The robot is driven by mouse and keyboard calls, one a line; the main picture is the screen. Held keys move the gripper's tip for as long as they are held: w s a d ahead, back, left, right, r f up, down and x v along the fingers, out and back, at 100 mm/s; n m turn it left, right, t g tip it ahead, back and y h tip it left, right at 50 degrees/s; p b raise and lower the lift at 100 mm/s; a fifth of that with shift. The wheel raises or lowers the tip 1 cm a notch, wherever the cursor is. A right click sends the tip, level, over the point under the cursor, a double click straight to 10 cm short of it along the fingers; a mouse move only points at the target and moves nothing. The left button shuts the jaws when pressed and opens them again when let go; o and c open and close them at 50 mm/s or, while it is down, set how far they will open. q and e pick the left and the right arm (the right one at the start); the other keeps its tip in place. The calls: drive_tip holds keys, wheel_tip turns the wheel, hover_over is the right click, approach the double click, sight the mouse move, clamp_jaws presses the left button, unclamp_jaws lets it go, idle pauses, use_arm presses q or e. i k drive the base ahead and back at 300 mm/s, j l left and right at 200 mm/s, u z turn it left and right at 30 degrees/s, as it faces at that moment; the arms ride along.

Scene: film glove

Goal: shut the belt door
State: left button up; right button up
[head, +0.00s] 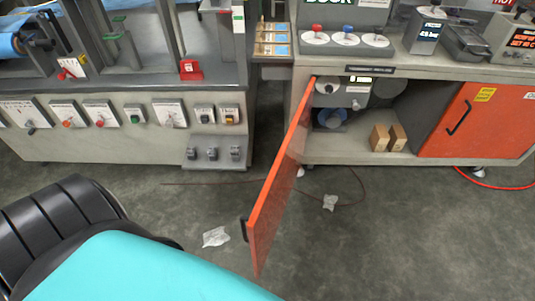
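An orange door (278,190) stands wide open, swung out from the left edge of the right-hand cabinet's opening (370,140). Its dark handle (244,230) is near the free edge, toward me. A second orange door (475,120) with a black handle covers the right part of the same cabinet. No label that I can read says which is the belt door. Inside the opening are rollers, a blue wheel (331,118) and two small brown boxes (388,138). Neither of my grippers shows in the head view.
A teal surface (150,270) and a black ribbed part (60,225) fill the lower left. Crumpled papers (215,237) (330,202) and a thin brown cable lie on the grey floor. A red cable (500,186) is at the right. The floor right of the open door is mostly clear.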

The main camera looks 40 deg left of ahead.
sight(262, 225)
drive_tip(key=j+z, duration=0.35)
drive_tip(key=j, duration=1.25)
drive_tip(key=i+j, duration=0.1)
drive_tip(key=j, duration=0.5)
drive_tip(key=i+z, duration=0.05)
